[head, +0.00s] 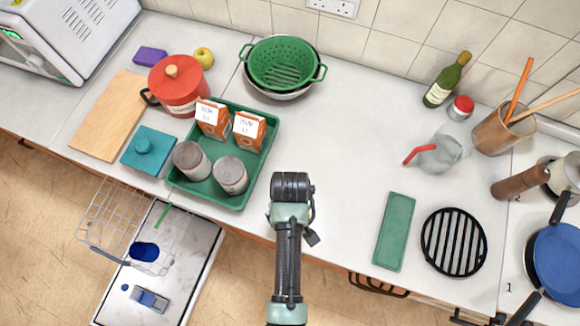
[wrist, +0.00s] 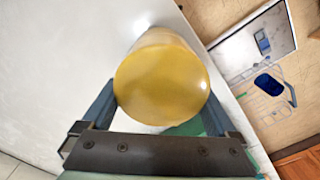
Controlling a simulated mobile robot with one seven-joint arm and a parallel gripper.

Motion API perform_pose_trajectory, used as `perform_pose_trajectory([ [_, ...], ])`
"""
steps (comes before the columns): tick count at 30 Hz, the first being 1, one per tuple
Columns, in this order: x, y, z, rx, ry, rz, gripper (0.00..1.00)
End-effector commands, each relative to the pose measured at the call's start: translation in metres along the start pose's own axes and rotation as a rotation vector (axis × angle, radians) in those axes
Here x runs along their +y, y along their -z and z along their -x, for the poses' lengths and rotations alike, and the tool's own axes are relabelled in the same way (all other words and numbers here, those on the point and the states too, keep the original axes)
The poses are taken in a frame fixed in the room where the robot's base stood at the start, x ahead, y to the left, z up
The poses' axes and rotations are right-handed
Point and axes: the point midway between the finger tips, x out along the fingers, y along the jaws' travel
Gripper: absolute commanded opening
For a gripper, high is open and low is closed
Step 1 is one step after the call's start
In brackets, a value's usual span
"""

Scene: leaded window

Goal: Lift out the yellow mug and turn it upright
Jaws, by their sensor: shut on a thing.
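The yellow mug (wrist: 162,86) fills the middle of the wrist view, with a smooth round yellow end facing the camera. I cannot tell for sure whether this end is its base or its mouth, and no handle shows. My gripper (wrist: 162,110) is shut on the mug, one finger on each side. In the head view my wrist (head: 291,188) is at the front edge of the worktop. The fingers and the mug are hidden there.
The open dishwasher (head: 150,285) with a wire rack (head: 105,225) and a blue item (head: 145,251) is at lower left. A green tray (head: 262,160) with boxes and jars stands left of my arm. Worktop right of the arm is clear up to a green slab (head: 394,232).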

Motion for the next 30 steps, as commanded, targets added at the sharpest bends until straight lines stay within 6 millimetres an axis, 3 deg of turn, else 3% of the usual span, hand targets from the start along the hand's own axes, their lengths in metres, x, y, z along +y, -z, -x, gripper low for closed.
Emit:
perform_pose_trajectory([
  [28,0.0,0.001,-0.011,0.001,-0.001,0.0,0.16],
  [29,0.0,0.001,-0.01,0.002,-0.001,0.0,0.99],
  [30,0.0,0.001,-0.01,0.002,-0.001,0.0,1.0],
])
